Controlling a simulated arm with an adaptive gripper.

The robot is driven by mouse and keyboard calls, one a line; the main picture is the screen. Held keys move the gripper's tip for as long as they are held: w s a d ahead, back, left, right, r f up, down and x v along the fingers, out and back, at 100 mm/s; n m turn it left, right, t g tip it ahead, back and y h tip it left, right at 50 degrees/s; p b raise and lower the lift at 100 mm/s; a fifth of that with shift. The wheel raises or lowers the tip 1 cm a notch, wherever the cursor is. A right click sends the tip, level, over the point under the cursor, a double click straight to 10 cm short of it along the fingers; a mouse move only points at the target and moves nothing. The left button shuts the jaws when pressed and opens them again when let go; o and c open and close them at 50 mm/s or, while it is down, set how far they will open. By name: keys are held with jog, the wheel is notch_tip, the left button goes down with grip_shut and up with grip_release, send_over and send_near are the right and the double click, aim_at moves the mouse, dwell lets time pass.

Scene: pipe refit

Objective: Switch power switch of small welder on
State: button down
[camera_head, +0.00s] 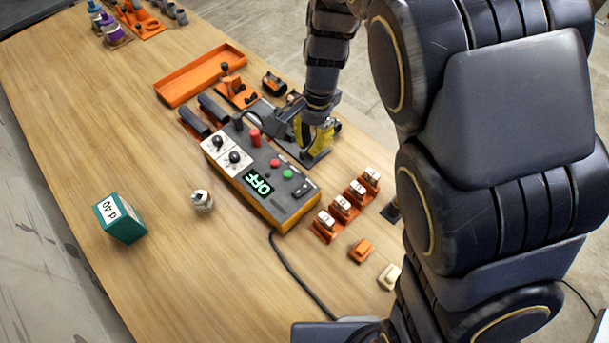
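An orange-and-black control box (262,205), which looks like the welder, sits on the table. Its lit green display (259,184) reads OFF. It has two dials on white plates, a red and a green button, and a black switch (302,190) near its right end. I cannot tell which way the switch is tipped. My gripper (312,148) points down just behind the box, beside a yellow part (321,146). It is apart from the black switch. Its fingertips are partly hidden and too small to tell open from shut.
Orange holders with white-labelled pieces (341,209) stand right of the box. A green box (121,218) and a small bottle (202,201) stand left. An orange tray (201,75) lies behind. A black cable (292,265) runs from the box towards the front. The left of the table is largely clear.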

aim_at(302, 193)
jog(key=shift+f, duration=0.1)
jog(key=f, duration=0.4)
jog(key=s+a+f, duration=0.1)
jog(key=f, duration=0.8)
jog(key=shift+s+a+f, duration=0.2)
jog(key=shift+s+f, duration=0.05)
jog(key=shift+f, duration=0.15)
